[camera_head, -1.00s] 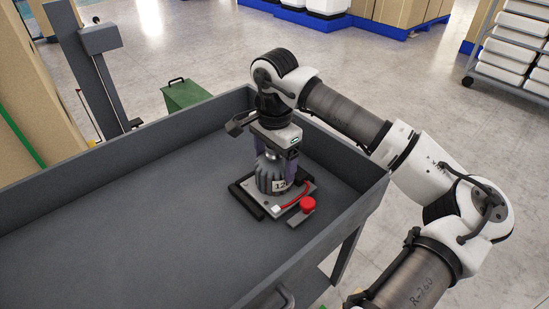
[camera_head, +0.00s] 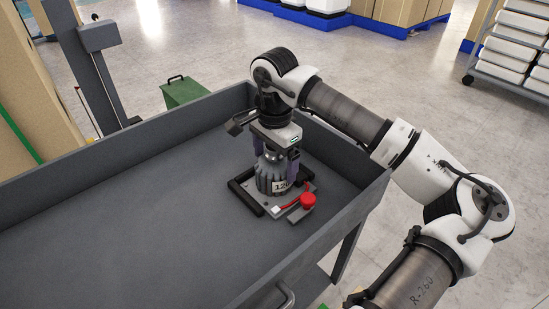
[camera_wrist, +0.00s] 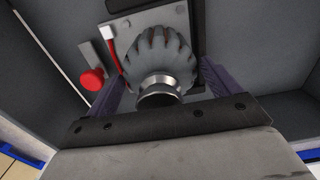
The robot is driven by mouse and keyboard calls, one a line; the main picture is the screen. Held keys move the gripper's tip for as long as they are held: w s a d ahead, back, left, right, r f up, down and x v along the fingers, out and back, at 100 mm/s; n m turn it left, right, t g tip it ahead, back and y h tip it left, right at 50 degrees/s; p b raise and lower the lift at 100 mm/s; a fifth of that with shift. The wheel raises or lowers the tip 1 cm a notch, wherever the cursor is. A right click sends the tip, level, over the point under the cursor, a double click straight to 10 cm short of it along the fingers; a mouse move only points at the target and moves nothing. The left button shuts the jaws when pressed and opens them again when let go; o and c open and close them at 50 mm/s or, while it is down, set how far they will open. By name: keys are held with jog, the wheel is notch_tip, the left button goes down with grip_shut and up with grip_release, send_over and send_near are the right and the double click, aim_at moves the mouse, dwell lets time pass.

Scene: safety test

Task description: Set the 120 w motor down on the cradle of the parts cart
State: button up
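The 120 W motor (camera_head: 271,179) is a grey ribbed body with a silver neck and a white "120" label. It stands upright on the dark plate-like cradle (camera_head: 250,203) in the cart's tray. The motor also shows in the wrist view (camera_wrist: 158,58), with the silver neck toward me. My gripper (camera_head: 275,160) is directly above the motor, its purple fingers on either side of it. In the wrist view the fingers (camera_wrist: 163,80) look spread, with a narrow gap at the right; contact on the left is hard to judge. The motor's underside is hidden.
A red button (camera_head: 308,199) with a red cable sits at the cradle's near right corner. The parts cart (camera_head: 140,225) has raised grey walls, close to my gripper at the right and back. The tray's left part is empty. A green box (camera_head: 185,92) stands behind the cart.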

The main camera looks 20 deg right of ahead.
jog(key=shift+o, duration=1)
jog(key=shift+f, duration=0.15)
notch_tip(320, 180, up, 14)
jog(key=shift+f+p, duration=0.1)
jog(key=shift+p, duration=0.95)
notch_tip(320, 180, up, 7)
jog(key=p, duration=0.6)
